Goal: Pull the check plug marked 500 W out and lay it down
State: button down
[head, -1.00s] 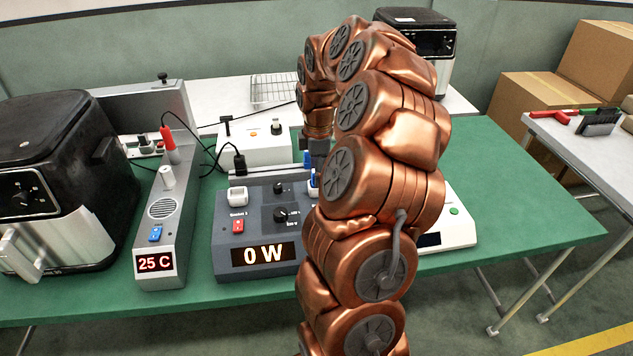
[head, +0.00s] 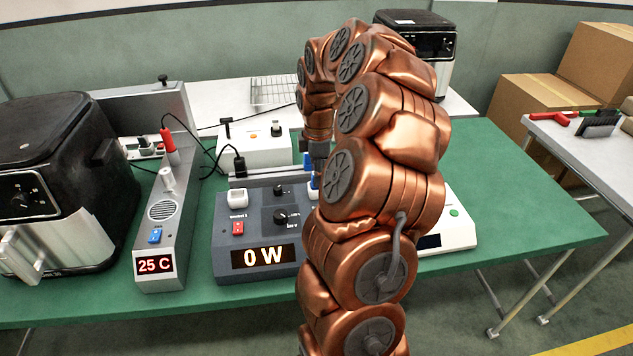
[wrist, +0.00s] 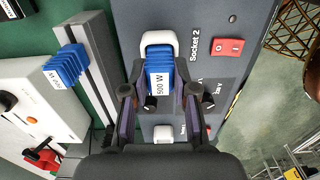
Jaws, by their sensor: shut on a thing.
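The blue check plug marked 500 W (wrist: 160,76) stands at the white-framed outlet labelled Socket 2 (wrist: 160,40) on the dark grey meter box (head: 226,262). My gripper (wrist: 158,92) is shut on this plug, one finger on each side. I cannot tell how deep the plug sits in the socket. In the head view my gripper (head: 319,165) is partly hidden behind my arm, and only a sliver of the plug shows. A second blue plug (wrist: 67,66) with a white label is at the grey rail (wrist: 95,75); its label is not readable.
The meter display (head: 264,255) reads 0 W. A grey probe unit (head: 160,235) showing 25 C and a black fryer (head: 50,170) stand to the left. A white box (head: 255,150) stands behind the meter. Bare green table (head: 510,215) lies to the right.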

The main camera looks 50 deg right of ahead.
jog(key=shift+r+p, duration=0.35)
jog(key=shift+r, duration=0.8)
dwell(1.3)
jog(key=shift+r+p, duration=0.4)
jog(key=shift+r, duration=0.95)
jog(key=shift+r, duration=0.1)
jog(key=shift+r+p, duration=0.5)
jog(key=shift+r, duration=0.9)
